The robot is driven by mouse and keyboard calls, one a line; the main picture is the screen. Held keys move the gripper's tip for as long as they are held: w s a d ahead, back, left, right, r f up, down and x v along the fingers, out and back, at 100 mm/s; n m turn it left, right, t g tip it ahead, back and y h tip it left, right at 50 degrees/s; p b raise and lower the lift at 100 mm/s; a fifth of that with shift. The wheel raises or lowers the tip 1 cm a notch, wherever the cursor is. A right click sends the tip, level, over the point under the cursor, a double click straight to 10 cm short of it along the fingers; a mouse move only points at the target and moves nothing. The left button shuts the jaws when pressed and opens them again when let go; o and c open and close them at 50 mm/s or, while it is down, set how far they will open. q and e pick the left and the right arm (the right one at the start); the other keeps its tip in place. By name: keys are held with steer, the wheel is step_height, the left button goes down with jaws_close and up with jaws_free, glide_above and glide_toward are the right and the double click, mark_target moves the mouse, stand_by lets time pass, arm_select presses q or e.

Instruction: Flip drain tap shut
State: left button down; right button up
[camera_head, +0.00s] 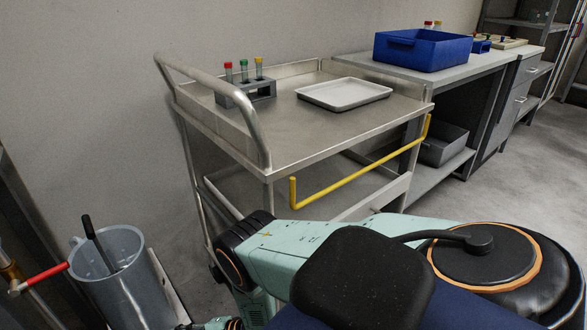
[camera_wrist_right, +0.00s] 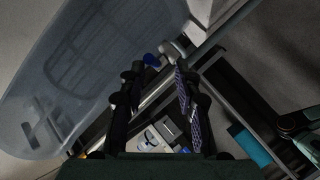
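A tap with a red lever handle (camera_head: 44,278) and a brass-coloured body (camera_head: 12,275) is at the left edge of the head view, beside a translucent grey bucket (camera_head: 125,285). The lever slopes slightly, its right end near the bucket's rim. In the right wrist view, my right gripper (camera_wrist_right: 159,76) is open with nothing between its fingers. Just beyond its fingertips is a metal fitting (camera_wrist_right: 172,51) with a blue end (camera_wrist_right: 152,60); I cannot tell whether this is the same tap. A large translucent container (camera_wrist_right: 85,75) fills the left there. My left gripper is not in view.
A black-handled tool (camera_head: 98,240) stands in the bucket. A steel trolley (camera_head: 300,143) carries a test-tube rack (camera_head: 245,94) and a white tray (camera_head: 343,94); a yellow rail (camera_head: 350,178) is on its side. A blue bin (camera_head: 420,50) sits on the bench behind. Floor at right is clear.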

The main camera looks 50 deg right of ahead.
steer(key=s+d+f+m+g+h+p, duration=0.1)
steer(key=s+d+f+m+g+h, duration=0.2)
steer(key=s, duration=0.4)
steer(key=s+d+f+m+g+h+p, duration=0.1)
steer(key=s+d+f+m+h+p, duration=0.1)
steer(key=s+d+m, duration=0.35)
steer(key=s+a+r+m+g+h+p, duration=0.1)
steer(key=s+r+m+g, duration=0.2)
steer(key=s, duration=0.5)
steer(key=s+a+r+m+g+h+p, duration=0.1)
steer(key=s+r+m+g+h, duration=0.1)
steer(key=s, duration=0.7)
step_height(320, 180, up, 2)
steer(key=shift+s+a+r+m+g, duration=0.2)
steer(key=shift+m+g, duration=0.3)
steer(key=shift+m, duration=0.65)
